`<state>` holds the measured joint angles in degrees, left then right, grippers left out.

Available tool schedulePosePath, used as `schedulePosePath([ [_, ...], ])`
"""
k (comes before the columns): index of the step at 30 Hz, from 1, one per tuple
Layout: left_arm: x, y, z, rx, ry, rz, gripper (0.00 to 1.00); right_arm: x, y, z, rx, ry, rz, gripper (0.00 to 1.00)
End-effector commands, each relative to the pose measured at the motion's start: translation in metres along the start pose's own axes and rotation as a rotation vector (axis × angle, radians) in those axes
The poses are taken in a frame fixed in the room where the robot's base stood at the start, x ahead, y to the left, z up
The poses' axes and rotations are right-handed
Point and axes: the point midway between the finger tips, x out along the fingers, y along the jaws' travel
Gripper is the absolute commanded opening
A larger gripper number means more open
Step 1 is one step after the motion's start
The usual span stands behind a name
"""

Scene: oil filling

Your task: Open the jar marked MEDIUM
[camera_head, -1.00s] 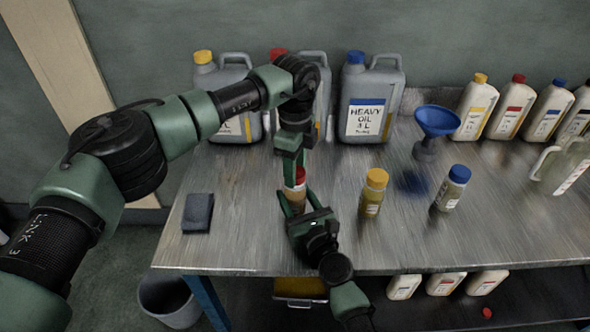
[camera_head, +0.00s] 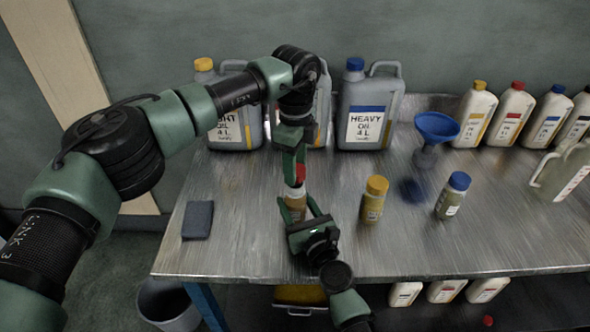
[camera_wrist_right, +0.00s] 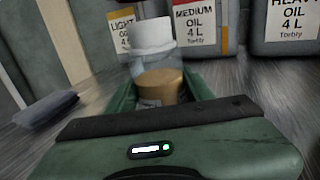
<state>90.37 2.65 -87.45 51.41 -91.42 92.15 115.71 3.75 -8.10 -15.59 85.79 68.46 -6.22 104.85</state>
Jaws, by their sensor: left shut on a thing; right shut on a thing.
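The jar (camera_head: 293,208) with brown contents stands at the table's front left; its label is not readable in the head view. Its white neck (camera_head: 296,190) shows bare, and it also shows in the right wrist view (camera_wrist_right: 152,35). The red cap (camera_head: 301,172) is just above the neck, apart from it. My left gripper (camera_head: 300,165) is shut on the red cap from above. My right gripper (camera_head: 294,215) is shut around the jar body from the front; in the right wrist view the jar (camera_wrist_right: 160,88) sits between its fingers.
A yellow-capped jar (camera_head: 373,202) and a blue-capped jar (camera_head: 452,197) stand to the right. A blue funnel (camera_head: 437,126), large cans including HEAVY (camera_head: 368,110), and several white bottles (camera_head: 510,115) stand behind. A dark block (camera_head: 198,220) lies at left.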

Motion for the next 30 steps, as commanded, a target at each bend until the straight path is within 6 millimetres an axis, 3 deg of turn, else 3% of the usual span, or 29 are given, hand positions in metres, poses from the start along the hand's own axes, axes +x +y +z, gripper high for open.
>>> schedulePosePath([
  [6, -0.026, 0.0, 0.0, 0.0, 0.001, -0.001, 0.0, 0.0, 0.0, 0.0, 0.0, 0.0, 0.0, 0.0],
  [12, -0.027, 0.0, 0.0, 0.0, 0.001, 0.001, 0.0, 0.0, 0.0, 0.0, 0.0, 0.0, 0.0, 0.0],
  [13, -0.027, 0.0, 0.0, 0.0, 0.001, 0.001, 0.0, 0.0, 0.0, 0.0, 0.0, 0.0, 0.0, 0.54],
  [15, -0.027, 0.0, 0.0, 0.0, 0.001, 0.001, 0.0, 0.0, 0.0, 0.0, 0.0, 0.0, 0.0, 0.73],
  [16, -0.027, 0.0, 0.0, 0.0, 0.001, 0.001, 0.0, 0.0, 0.0, 0.0, 0.0, 0.0, 0.0, 0.76],
  [26, -0.027, 0.0, 0.0, 0.0, 0.001, 0.001, 0.0, -0.001, 0.0, 0.0, 0.0, 0.0, 0.0, 0.76],
  [30, -0.028, 0.0, 0.0, 0.0, 0.001, 0.001, 0.0, -0.015, 0.0, -0.001, 0.001, 0.002, -0.001, 0.76],
])
